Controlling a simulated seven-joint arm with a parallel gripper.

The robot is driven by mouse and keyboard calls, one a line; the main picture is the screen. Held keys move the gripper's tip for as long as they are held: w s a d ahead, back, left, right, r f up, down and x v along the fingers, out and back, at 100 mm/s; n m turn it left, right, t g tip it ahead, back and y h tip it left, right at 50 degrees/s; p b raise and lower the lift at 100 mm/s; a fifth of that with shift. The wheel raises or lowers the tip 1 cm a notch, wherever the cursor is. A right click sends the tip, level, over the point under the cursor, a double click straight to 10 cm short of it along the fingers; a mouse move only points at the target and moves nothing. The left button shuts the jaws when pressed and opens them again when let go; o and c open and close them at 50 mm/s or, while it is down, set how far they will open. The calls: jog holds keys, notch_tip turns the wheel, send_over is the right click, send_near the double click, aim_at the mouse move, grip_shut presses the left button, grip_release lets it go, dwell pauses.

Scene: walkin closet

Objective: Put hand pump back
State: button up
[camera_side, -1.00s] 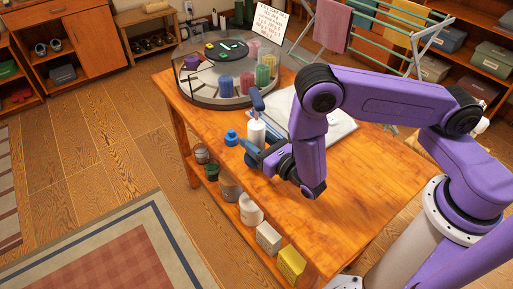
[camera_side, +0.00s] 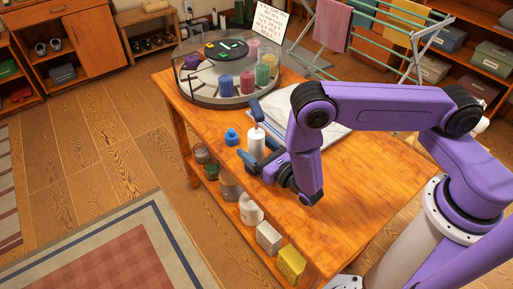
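I cannot tell whether either finger touches the bottle. The bottle's foot is partly hidden by the lower finger.
A round clear-walled carousel (camera_side: 205,97) with coloured cylinders stands at the table's back. A sign (camera_side: 269,22) stands behind it. A pale flat tray or board (camera_side: 333,128) lies behind my arm. The wooden tabletop's front (camera_side: 350,190) is clear. Jars and boxes sit on the shelf below.

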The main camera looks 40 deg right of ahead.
jog(key=shift+r, duration=0.1)
jog(key=shift+s, duration=0.35)
jog(key=s, duration=0.9)
jog(key=shift+s+d, duration=0.35)
jog(key=shift+s, duration=0.05)
jog(key=shift+s+d, duration=0.15)
jog(key=shift+s, duration=0.6)
jog(key=s+d+r+m+g+h, duration=0.4)
jog(key=d+r+m+g+h, duration=0.75)
jog(key=m, duration=0.45)
jog(key=s+r+m+g+y, duration=0.3)
jog(key=s+r+m+y, duration=0.1)
jog(key=s+y, duration=0.1)
jog(key=s+r+m+g+y, duration=0.3)
jog(key=s+r+m+y, duration=0.1)
jog(key=s, duration=0.4)
jog(key=shift+s+d+y, duration=0.15)
jog(key=shift+d+y, duration=0.05)
jog(key=shift+y, duration=0.45)
